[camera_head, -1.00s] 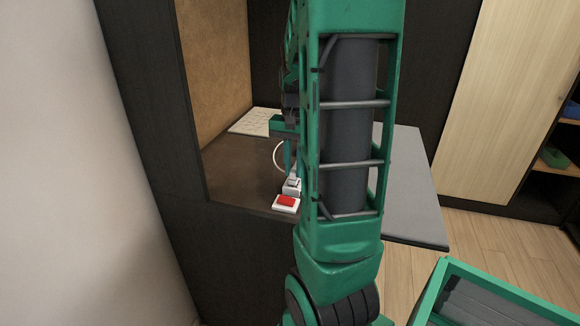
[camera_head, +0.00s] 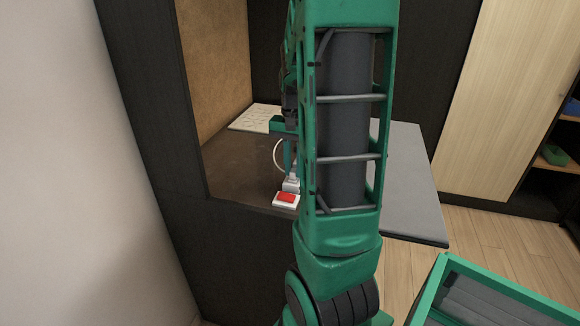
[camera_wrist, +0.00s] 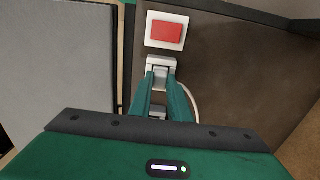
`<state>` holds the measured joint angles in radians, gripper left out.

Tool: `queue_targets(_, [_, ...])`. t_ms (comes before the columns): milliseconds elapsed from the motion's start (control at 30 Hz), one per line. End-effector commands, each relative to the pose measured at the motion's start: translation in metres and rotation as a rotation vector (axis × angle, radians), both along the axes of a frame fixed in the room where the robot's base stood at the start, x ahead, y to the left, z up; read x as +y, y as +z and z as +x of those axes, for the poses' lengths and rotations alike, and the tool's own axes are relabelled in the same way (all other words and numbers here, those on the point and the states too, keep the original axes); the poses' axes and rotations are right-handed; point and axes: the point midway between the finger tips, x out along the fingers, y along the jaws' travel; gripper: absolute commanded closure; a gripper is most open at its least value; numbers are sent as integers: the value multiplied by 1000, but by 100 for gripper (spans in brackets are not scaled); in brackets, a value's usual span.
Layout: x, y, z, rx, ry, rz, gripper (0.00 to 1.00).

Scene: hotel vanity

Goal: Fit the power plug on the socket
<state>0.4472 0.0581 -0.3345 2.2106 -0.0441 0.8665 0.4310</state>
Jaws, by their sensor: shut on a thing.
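The power plug (camera_wrist: 160,76) is a light grey block between the two green fingers of my gripper (camera_wrist: 160,82) in the wrist view. My gripper is shut on it. The socket (camera_wrist: 160,61) is a pale grey-white block just past the fingertips, directly in line with the plug. I cannot tell whether the plug is seated in it or only at its face. In the head view the socket (camera_head: 290,186) is small and white at the counter's front, with my gripper (camera_head: 291,168) just above it, partly hidden by my arm. A white cable (camera_head: 278,152) loops to the left.
A red switch on a white plate (camera_head: 286,200) adjoins the socket, and it also shows in the wrist view (camera_wrist: 166,31). A pale keyboard-like panel (camera_head: 250,118) lies at the back of the brown counter (camera_head: 235,170). A grey tabletop (camera_head: 408,190) extends to the right.

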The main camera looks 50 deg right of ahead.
Motion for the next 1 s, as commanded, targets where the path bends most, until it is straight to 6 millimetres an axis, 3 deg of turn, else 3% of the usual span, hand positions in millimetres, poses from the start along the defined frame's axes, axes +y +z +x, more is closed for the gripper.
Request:
queue_targets(67, [0, -1, 0, 0, 0, 0, 100])
queue_targets(100, [0, -1, 0, 0, 0, 0, 74])
queue_targets(167, [0, -1, 0, 0, 0, 0, 62])
queue_targets(567, [-1, 6, 1, -3, 0, -2, 62])
queue_targets(1000, [0, 81, 2, -3, 1, -1, 62])
